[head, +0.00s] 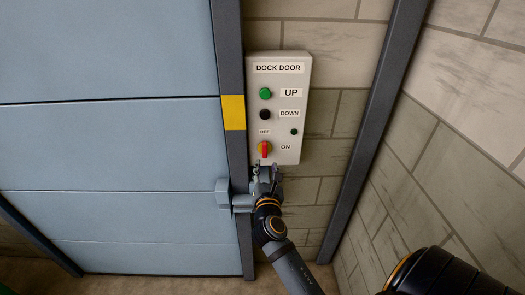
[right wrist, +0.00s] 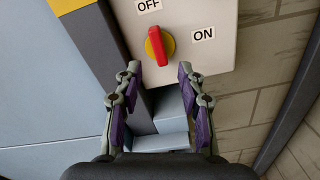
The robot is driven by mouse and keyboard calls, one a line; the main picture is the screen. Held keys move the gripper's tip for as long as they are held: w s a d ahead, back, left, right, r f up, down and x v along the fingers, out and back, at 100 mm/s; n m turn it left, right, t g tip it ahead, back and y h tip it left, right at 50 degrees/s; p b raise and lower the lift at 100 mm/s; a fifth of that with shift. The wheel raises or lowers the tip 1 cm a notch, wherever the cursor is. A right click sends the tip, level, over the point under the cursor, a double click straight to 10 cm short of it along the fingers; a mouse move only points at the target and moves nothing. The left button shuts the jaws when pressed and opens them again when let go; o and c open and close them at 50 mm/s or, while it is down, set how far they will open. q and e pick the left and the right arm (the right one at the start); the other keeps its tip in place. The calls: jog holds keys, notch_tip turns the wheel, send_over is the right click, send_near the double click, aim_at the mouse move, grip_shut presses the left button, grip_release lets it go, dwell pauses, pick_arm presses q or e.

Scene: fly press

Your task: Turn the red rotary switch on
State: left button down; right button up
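The red rotary switch (head: 265,149) sits on a yellow round base low on the grey "DOCK DOOR" control box (head: 287,157). Its red handle points roughly up, towards the OFF label, with ON to its right. In the right wrist view the red switch (right wrist: 157,45) stands just beyond the fingertips, its handle upright with a slight tilt. My right gripper (head: 265,171) is just below the switch; in the right wrist view this gripper (right wrist: 159,72) is open, empty, with its fingers apart and not touching the switch. My left gripper is not in view.
Green UP (head: 265,93) and black DOWN (head: 265,114) buttons sit above the switch, with a small dark green lamp (head: 294,131) beside it. A grey-blue sectional door (head: 110,145) is left, with a bracket (head: 222,193) near my gripper. A brick wall lies right.

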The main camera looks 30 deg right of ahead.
aim_at(265, 153)
jog(key=p+x, duration=0.1)
jog(key=x, duration=0.7)
jog(key=shift+a, duration=0.1)
jog(key=shift+c, duration=0.3)
